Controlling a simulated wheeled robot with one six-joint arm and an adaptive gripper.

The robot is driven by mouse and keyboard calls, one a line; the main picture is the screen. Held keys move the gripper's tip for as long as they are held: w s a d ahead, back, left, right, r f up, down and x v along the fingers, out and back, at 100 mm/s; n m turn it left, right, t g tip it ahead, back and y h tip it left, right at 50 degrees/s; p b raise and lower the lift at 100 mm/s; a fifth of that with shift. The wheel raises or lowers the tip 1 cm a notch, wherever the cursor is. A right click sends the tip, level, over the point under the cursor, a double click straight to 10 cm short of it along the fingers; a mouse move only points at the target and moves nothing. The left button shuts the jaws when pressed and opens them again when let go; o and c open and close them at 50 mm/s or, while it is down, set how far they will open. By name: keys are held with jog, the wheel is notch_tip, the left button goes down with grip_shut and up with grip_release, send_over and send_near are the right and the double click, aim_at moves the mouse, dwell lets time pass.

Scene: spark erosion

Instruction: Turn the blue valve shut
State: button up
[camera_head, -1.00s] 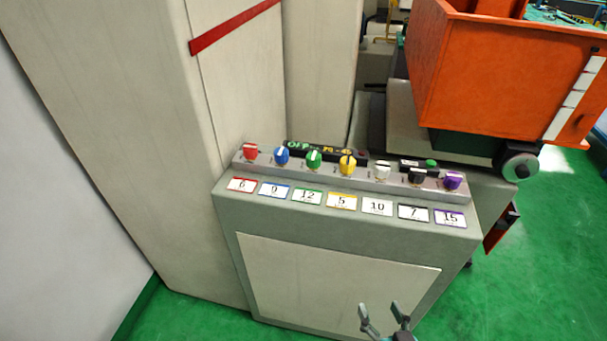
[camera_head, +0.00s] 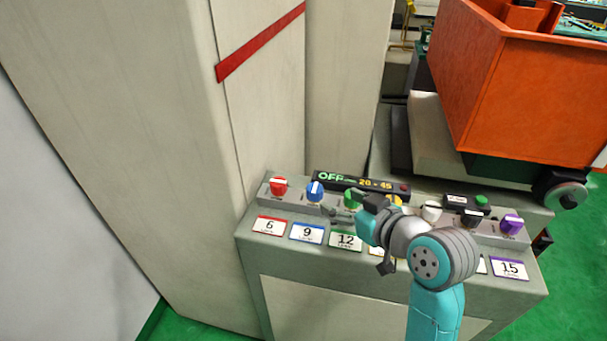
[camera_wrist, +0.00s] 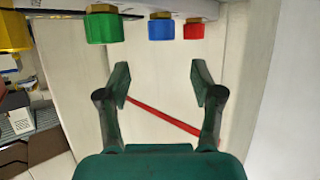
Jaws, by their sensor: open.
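The blue valve (camera_head: 315,191) is a round knob with a white pointer mark, second from the left in the row on the console. It also shows in the wrist view (camera_wrist: 161,29), at the top centre, between the green and red knobs. My gripper (camera_head: 350,207) is over the console front by the green knob, just right of the blue valve. In the wrist view my gripper (camera_wrist: 161,80) has its two fingers spread wide with nothing between them. The blue valve lines up with the gap but sits apart from the fingertips.
The red knob (camera_head: 279,187) and green knob (camera_head: 351,198) flank the blue valve closely. The label 9 (camera_head: 307,232) is below it. A display (camera_head: 362,182) reading OFF and 20 - 45 stands behind. A tall beige cabinet (camera_head: 150,130) rises at left. My arm covers part of the yellow knob.

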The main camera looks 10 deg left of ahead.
aim_at(317, 190)
jog(key=x, duration=1.1)
jog(key=shift+s+a, duration=0.1)
jog(key=shift+s, duration=0.05)
jog(key=c, duration=1.2)
